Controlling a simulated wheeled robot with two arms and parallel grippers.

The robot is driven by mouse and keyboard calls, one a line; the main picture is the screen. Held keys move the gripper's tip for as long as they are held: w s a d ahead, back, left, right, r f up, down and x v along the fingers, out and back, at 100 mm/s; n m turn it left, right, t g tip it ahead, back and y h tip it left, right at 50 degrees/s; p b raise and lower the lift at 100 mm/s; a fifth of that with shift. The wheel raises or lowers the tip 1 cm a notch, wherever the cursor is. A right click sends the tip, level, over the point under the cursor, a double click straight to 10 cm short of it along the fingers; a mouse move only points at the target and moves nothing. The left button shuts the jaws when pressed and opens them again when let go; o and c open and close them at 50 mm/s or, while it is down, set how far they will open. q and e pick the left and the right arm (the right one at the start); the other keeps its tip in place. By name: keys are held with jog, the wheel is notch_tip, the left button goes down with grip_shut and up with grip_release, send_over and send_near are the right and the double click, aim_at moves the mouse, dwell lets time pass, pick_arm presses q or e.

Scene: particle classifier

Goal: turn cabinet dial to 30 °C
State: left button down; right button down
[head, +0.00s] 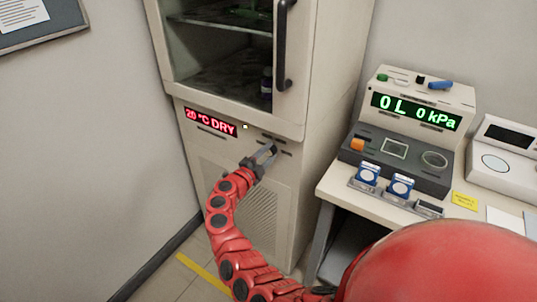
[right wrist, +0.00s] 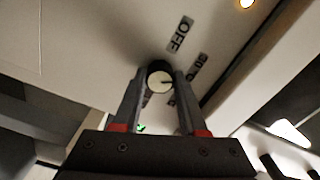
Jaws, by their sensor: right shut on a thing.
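The cabinet (head: 240,130) stands at the left of the head view, and its red display (head: 210,122) reads 20 °C DRY. My right gripper (head: 266,153) is at the cabinet's front, below and right of the display. In the right wrist view its fingers (right wrist: 159,88) are shut on the dial (right wrist: 159,79), a small dark knob with a pale face. A short dark mark on the face seems to point right. Labels OFF (right wrist: 179,35) and 30 °C (right wrist: 198,67) are printed beside the dial; other labels are partly hidden by the gripper. My left gripper is not in view.
The cabinet's glass door with a dark handle (head: 283,45) is above the panel. A lit lamp (right wrist: 246,3) shows in the right wrist view. To the right, a bench (head: 335,190) holds a device (head: 416,105) reading 0 L 0 kPa and blue-topped containers (head: 368,173).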

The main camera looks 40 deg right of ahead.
jog(key=shift+c, duration=2.2)
grip_release()
jog(key=b+v, duration=0.1)
jog(key=v, duration=1.6)
jog(key=shift+a, duration=0.25)
jog(key=shift+s, duration=0.1)
